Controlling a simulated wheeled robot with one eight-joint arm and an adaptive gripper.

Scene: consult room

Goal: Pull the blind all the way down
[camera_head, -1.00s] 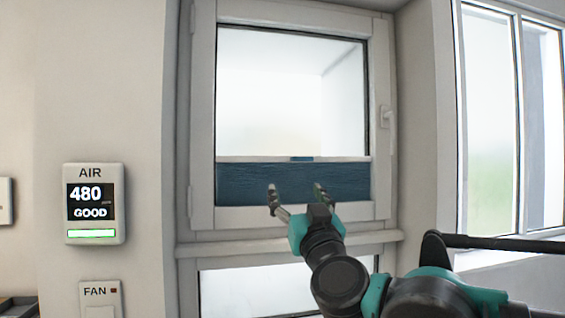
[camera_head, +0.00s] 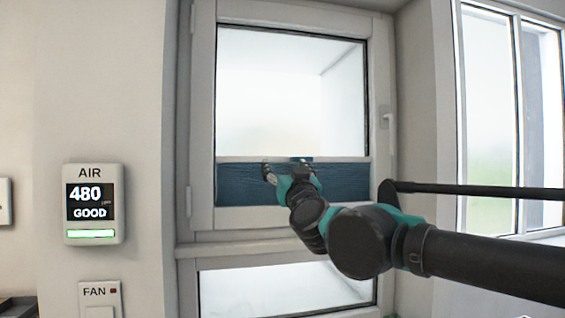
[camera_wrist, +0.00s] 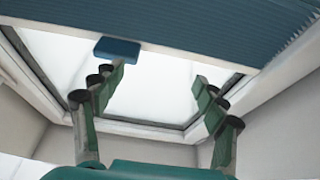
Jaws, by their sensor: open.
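The dark blue blind (camera_head: 345,184) covers the lower strip of the window pane, with its pale rail (camera_head: 345,159) along its upper edge. A small blue tab (camera_head: 301,159) sits on the rail. My gripper (camera_head: 287,168) is in front of the blind, just below the rail, its right finger close to the tab. In the wrist view the blind (camera_wrist: 215,22) fills the top, with the rail and tab (camera_wrist: 117,49) below it. My gripper (camera_wrist: 160,78) is open there and nothing is between its fingers. The tab is by the left fingertip; whether they touch I cannot tell.
The white window frame (camera_head: 203,120) surrounds the pane, with a handle (camera_head: 390,119) on its right side. A sill ledge (camera_head: 225,249) runs below. An air display (camera_head: 95,204) and a fan switch (camera_head: 100,297) are on the left wall. Another window (camera_head: 490,130) is at right.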

